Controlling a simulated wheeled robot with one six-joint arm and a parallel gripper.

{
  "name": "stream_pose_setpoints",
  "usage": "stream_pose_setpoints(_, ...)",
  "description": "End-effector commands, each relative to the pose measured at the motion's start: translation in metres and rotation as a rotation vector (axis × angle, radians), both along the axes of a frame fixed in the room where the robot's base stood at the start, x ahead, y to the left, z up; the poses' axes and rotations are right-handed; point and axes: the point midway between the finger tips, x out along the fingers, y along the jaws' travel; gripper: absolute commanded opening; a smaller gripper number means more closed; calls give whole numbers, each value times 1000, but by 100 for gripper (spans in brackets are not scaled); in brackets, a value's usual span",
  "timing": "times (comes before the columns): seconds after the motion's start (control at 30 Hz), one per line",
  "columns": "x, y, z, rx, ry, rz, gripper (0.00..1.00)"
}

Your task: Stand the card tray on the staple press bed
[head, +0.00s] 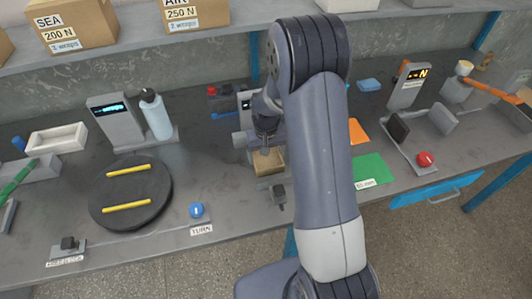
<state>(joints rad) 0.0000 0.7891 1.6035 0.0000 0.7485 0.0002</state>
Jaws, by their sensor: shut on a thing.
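A small tan card tray (268,163) is below my gripper (266,150), near the middle of the bench. My gripper points down and is shut on the tray's upper part. My own arm covers much of the area to its right. A grey cylinder (242,140) shows to the left of my gripper. I cannot tell whether the tray touches the grey surface below it.
A dark turntable (130,205) with two yellow bars is at left, with a blue knob (196,210) beside it. A bottle (156,116) stands behind. Green (370,170) and orange (357,133) sheets lie to the right. Boxes (72,26) sit on the shelf above.

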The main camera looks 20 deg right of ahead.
Motion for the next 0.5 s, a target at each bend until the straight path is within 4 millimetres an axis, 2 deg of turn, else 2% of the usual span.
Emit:
stream_pose_setpoints(0.17,0,0,-4,0,0,0,59)
stream_pose_setpoints(0.2,0,0,-4,0,0,0,82)
stream_pose_setpoints(0.4,0,0,-3,0,0,0,98)
stream_pose_setpoints(0.5,0,0,-3,0,1,0,100)
